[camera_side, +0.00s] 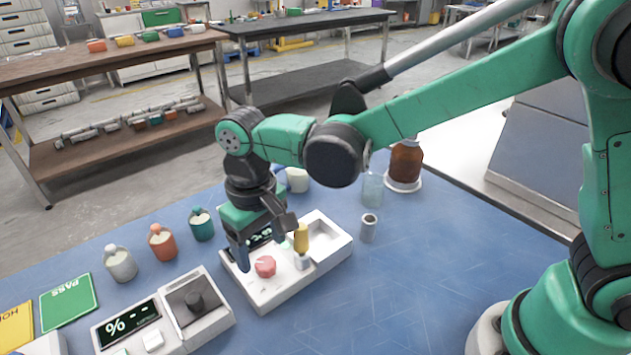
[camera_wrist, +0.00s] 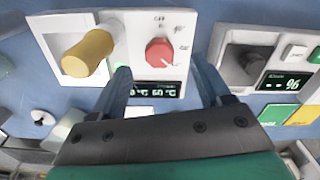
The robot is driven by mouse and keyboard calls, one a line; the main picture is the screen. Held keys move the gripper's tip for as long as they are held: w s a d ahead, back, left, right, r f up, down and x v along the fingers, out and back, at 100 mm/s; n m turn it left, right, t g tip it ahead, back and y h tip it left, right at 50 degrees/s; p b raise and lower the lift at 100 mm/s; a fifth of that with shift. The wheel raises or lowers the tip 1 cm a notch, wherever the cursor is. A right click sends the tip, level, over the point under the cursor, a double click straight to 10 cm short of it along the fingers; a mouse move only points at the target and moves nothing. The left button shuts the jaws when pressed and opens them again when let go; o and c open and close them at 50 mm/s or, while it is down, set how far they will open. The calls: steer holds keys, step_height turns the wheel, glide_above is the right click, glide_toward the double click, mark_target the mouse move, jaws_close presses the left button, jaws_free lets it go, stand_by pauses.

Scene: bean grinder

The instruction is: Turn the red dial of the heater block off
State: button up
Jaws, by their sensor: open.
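The heater block (camera_side: 276,296) is a white unit on the blue table, seen in the side view below my gripper. Its red dial (camera_side: 265,266) sits on its top face. In the wrist view the red dial (camera_wrist: 159,52) shows upright with an OFF mark above it, and its pointer seems turned to the lower right, away from OFF. A lit display (camera_wrist: 155,88) is beside it. My gripper (camera_wrist: 163,78) is open and empty, its two fingers spread either side of the dial's line. In the side view my gripper (camera_side: 262,238) hangs close above the block; the fingers are apart from the dial.
A yellow-topped piece (camera_side: 301,239) stands on the block close to the dial. A second white unit with a black knob (camera_side: 194,301) is at the left. Small bottles (camera_side: 162,243), a metal cylinder (camera_side: 369,227) and a brown bottle (camera_side: 405,166) stand around. The table's right front is clear.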

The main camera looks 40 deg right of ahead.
mark_target(265, 262)
steer(key=shift+f, duration=1.5)
jaws_close()
